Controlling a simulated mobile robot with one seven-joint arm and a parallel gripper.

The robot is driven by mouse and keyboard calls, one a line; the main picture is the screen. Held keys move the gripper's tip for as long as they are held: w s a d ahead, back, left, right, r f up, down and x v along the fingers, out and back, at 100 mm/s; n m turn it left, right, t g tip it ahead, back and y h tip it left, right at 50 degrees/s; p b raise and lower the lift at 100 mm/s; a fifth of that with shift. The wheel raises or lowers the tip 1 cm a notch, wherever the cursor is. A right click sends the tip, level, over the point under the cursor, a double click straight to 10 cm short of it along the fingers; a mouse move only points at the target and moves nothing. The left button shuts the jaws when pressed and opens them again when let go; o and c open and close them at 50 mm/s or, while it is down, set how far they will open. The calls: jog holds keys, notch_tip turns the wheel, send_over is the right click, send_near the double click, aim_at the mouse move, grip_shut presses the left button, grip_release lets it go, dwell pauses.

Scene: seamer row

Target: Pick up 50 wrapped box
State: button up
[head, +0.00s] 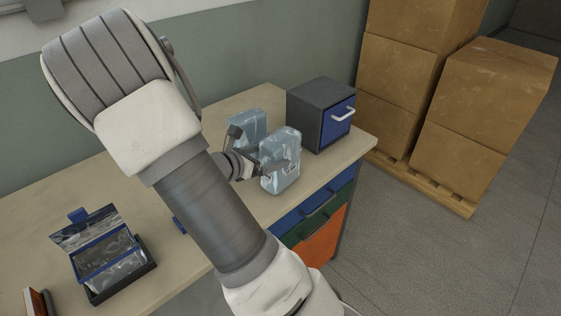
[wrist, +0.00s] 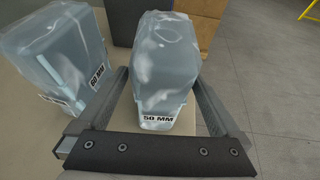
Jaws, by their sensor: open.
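The 50 wrapped box (wrist: 160,70) is pale blue, wrapped in clear glossy film, and bears a "50 MM" label on its near face. It stands on the worktop, at the right of two wrapped boxes (head: 284,150) in the head view. My gripper (head: 257,153) is open, close in front of this box. In the wrist view its two fingers reach along either side of the box's near end. I cannot tell whether either finger touches it. The far lower part of the box is hidden.
A second wrapped box (wrist: 57,62) with another label stands close to the left. A grey cabinet with a blue drawer (head: 341,118) stands behind. The worktop (head: 352,150) ends just to the right. An open film-lined case (head: 105,255) lies at lower left. Cartons (head: 470,110) stand beyond.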

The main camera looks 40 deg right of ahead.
jog(key=x, duration=0.5)
jog(key=shift+s, duration=0.15)
jog(key=c, duration=1.4)
jog(key=shift+r, duration=0.1)
jog(key=shift+c, duration=0.6)
jog(key=shift+r, duration=0.1)
